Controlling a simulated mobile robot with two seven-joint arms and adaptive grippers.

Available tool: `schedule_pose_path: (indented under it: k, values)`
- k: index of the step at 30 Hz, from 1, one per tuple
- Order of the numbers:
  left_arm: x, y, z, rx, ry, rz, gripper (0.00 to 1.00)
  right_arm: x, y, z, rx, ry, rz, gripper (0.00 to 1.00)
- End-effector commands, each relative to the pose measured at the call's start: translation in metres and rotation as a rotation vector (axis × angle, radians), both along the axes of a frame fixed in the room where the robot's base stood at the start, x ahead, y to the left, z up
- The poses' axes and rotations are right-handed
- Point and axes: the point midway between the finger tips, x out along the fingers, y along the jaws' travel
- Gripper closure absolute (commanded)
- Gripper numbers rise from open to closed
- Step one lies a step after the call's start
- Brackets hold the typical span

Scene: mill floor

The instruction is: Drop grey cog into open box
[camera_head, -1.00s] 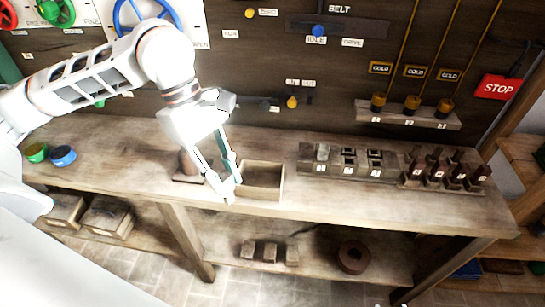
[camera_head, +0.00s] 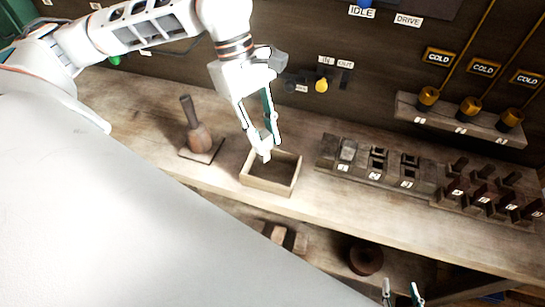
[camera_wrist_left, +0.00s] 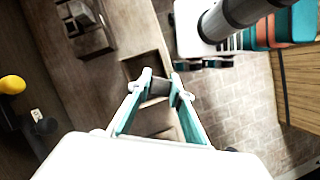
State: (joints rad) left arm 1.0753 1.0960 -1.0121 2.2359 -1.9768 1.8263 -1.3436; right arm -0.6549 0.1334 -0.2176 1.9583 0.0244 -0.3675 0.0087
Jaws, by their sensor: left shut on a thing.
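The open box (camera_head: 269,187) is a small wooden tray on the bench, and its inside looks empty. My left gripper (camera_head: 262,148) is above the box's back left part, pointing down. In the left wrist view, the left gripper (camera_wrist_left: 160,90) is shut on a small grey piece (camera_wrist_left: 160,87), the grey cog as far as I can tell. The box's dark opening (camera_wrist_left: 147,64) shows just beyond the fingertips there. In the head view the fingers largely hide the cog. My right gripper (camera_head: 401,293) shows at the bottom edge with its fingers apart, empty.
A wooden mallet-like tool (camera_head: 199,139) stands on a base left of the box. To the right are a numbered block rack (camera_head: 375,163) and a rack of dark pegs (camera_head: 485,197). A yellow knob (camera_head: 321,86) is on the wall behind. Clear bench lies between.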

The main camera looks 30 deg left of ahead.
Motion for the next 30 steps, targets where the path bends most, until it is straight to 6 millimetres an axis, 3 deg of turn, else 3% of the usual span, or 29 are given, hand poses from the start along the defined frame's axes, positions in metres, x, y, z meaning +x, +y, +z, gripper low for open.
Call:
schedule_pose_path:
  k: [6, 17, 18, 19, 30]
  values:
    - [0.0, 0.0, -0.026, 0.0, 0.002, 0.0, 0.94, 0.005, -0.001, -0.008, 0.0, -0.015, 0.001, 0.6]
    - [0.0, 0.0, -0.029, 0.0, 0.0, 0.0, 0.94, 0.005, -0.004, -0.012, -0.006, -0.01, 0.001, 0.6]
    - [0.0, 0.0, -0.029, 0.0, 0.001, 0.0, 0.7, 0.004, -0.004, -0.012, -0.006, -0.009, 0.001, 0.6]
    - [0.0, 0.0, -0.029, 0.0, 0.001, 0.0, 0.62, 0.004, -0.004, -0.013, -0.006, -0.009, 0.001, 0.6]
    - [0.0, 0.001, -0.028, 0.0, 0.0, 0.001, 0.6, 0.004, -0.007, -0.014, -0.013, -0.006, 0.0, 0.6]
